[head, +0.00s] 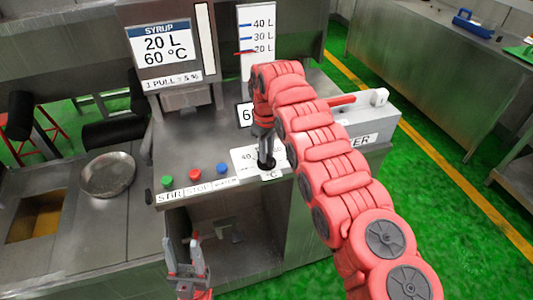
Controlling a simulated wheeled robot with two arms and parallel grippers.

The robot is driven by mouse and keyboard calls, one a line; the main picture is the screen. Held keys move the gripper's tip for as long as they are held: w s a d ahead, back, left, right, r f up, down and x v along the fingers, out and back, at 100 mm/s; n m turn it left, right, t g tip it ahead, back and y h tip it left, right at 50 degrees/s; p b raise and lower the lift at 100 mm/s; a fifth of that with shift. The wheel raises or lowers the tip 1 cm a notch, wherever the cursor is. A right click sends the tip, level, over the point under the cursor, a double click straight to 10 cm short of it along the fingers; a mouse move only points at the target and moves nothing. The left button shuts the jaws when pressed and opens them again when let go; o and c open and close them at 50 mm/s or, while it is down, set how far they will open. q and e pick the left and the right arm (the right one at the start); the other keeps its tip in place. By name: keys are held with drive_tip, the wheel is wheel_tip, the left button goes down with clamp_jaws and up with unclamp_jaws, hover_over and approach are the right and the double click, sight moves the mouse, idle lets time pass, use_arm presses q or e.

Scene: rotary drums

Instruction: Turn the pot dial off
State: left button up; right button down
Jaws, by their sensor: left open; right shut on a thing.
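The pot dial (267,166) is a black knob on the steel console top. A white label plate (245,160) with "40" and "°C" markings lies around it. My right gripper (265,148) points down at the dial from above and is shut on it. The dial's pointer and exact setting are hidden by the gripper and too small to read. My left gripper (186,258) is open and empty, low in front of the console and apart from it.
Green, red and blue buttons (194,174) sit on the console's front left. A syrup display (165,45) and a level scale (258,40) stand behind. A red lever (341,100) is right of my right arm. A round metal pan (108,173) lies left.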

drive_tip(key=n, duration=1.2)
drive_tip(key=shift+n, duration=0.3)
idle(0.4)
drive_tip(key=c, duration=0.8)
unclamp_jaws()
drive_tip(key=shift+o, duration=0.2)
